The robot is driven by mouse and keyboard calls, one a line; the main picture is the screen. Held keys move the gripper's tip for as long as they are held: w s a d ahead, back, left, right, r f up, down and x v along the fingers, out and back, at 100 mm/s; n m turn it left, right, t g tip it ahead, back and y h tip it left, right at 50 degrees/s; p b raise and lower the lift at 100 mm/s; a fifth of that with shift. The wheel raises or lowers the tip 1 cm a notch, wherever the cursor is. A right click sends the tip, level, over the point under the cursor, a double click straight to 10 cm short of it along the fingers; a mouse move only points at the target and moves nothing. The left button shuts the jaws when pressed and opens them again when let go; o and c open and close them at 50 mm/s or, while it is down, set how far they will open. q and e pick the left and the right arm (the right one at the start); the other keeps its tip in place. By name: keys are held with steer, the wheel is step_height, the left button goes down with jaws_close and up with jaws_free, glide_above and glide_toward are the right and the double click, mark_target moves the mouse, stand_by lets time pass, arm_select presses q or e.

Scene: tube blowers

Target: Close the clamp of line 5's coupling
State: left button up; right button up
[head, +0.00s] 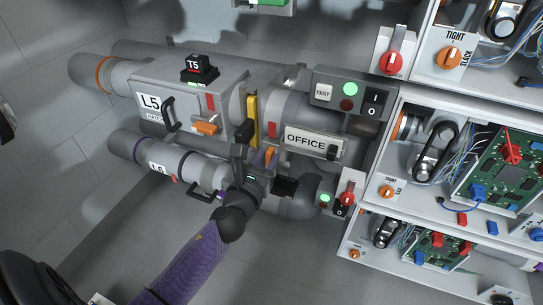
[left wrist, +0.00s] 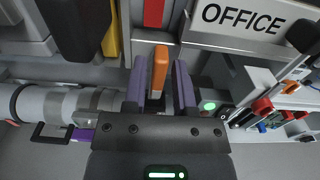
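The line labelled L5 (head: 150,102) is a grey pipe with a box on the wall at upper left. An orange lever (head: 269,157) stands at the coupling area below the yellow bar (head: 252,119). My left gripper (head: 262,163) reaches up to this lever from below. In the left wrist view, the orange lever (left wrist: 159,70) stands between the two purple fingers (left wrist: 163,88) of my left gripper, with a narrow gap visible on its right side. The fingers look open around it; contact on the left side is unclear. My right gripper is not in view.
The OFFICE sign (head: 313,142) is close to the right of my left gripper. Another orange lever (head: 205,127) is on the L5 box. The lower L6 pipe (head: 160,162) runs left of my forearm. Shelves with circuit boards (head: 505,165) fill the right.

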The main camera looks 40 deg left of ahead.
arm_select(q)
steer(key=shift+x, duration=0.95)
jaws_close()
steer(key=shift+f, duration=0.1)
stand_by(0.6)
